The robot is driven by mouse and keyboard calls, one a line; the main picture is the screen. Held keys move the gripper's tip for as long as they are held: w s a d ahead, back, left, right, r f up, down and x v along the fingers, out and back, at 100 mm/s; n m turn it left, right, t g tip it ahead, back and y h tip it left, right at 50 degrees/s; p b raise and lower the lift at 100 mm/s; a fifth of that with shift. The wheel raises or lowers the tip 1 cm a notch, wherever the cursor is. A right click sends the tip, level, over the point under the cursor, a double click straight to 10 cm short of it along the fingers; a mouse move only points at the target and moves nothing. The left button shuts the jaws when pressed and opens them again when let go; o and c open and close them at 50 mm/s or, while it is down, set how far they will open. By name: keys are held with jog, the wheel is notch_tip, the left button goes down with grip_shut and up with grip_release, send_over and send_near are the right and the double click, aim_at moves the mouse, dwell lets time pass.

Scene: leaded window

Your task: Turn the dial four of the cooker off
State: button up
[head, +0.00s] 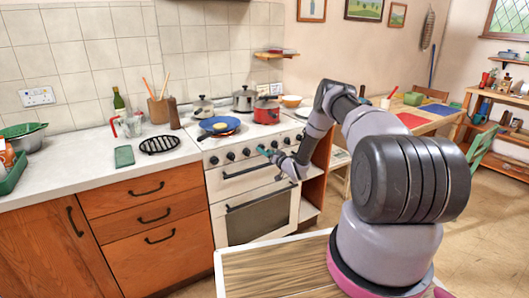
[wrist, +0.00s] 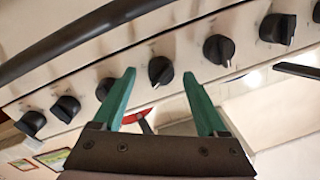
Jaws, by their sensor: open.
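The white cooker (head: 212,183) stands against the tiled wall, with a row of black dials along its front panel. In the wrist view one black dial (wrist: 160,70) shows between the green fingertips of my gripper (wrist: 158,76). It is fourth from the left in the visible row. A white mark shows at its lower edge. My gripper is open, with a finger on each side of this dial; I cannot tell whether either touches it. In the head view my gripper (head: 266,151) is at the panel and hides some dials.
Neighbouring dials (wrist: 218,49) and (wrist: 105,88) sit close beside the fingers. The oven handle (wrist: 85,38) crosses the upper left of the wrist view. A blue pan (head: 220,126) and red pot (head: 266,112) stand on the hob. A wood-topped surface (head: 285,268) is in front.

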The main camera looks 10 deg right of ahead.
jog(key=shift+w+a, duration=0.25)
jog(key=shift+w, duration=0.25)
grip_shut()
jog(key=shift+n, duration=0.3)
jog(key=n, duration=0.5)
jog(key=shift+r, duration=0.1)
jog(key=n+h, duration=0.1)
jog(key=n, duration=0.4)
jog(key=shift+n, duration=0.4)
